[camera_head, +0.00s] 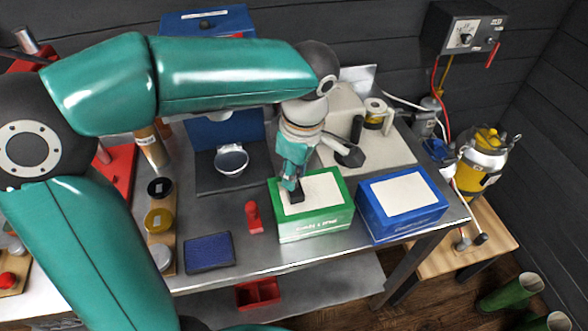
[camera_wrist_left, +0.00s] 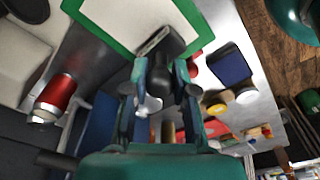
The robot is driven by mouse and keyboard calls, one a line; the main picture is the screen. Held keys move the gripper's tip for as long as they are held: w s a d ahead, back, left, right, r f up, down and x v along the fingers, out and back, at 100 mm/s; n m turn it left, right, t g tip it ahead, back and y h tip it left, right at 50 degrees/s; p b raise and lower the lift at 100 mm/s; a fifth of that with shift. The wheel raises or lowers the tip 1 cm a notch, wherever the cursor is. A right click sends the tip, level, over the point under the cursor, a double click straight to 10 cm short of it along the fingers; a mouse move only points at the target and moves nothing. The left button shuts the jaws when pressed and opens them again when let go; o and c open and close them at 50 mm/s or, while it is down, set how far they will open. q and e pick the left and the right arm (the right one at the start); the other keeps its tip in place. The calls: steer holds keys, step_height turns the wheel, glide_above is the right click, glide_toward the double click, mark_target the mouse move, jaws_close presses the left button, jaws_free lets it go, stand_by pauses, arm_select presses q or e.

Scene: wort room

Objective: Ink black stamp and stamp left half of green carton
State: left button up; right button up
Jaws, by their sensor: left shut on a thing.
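My left gripper (camera_head: 292,182) is shut on the black stamp (camera_head: 297,196), over the left half of the white top of the green carton (camera_head: 315,226). I cannot tell whether the stamp touches the carton. In the left wrist view the black stamp (camera_wrist_left: 165,42) sits between the fingertips (camera_wrist_left: 160,75), in front of the green carton's rim (camera_wrist_left: 112,48). A dark blue ink pad (camera_head: 209,252) lies on the table left of the carton; it also shows in the left wrist view (camera_wrist_left: 231,66). My right gripper is not in view.
Behind are a machine with a black lever (camera_head: 349,154) and a silver bowl (camera_head: 231,160). Jars (camera_head: 159,219) line the left.

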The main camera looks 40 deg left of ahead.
arm_select(q)
steer(key=shift+f+b, duration=0.5)
steer(key=shift+f, duration=0.1)
stand_by(1.7)
steer(key=shift+r+p, duration=2.8)
steer(key=shift+r, duration=0.8)
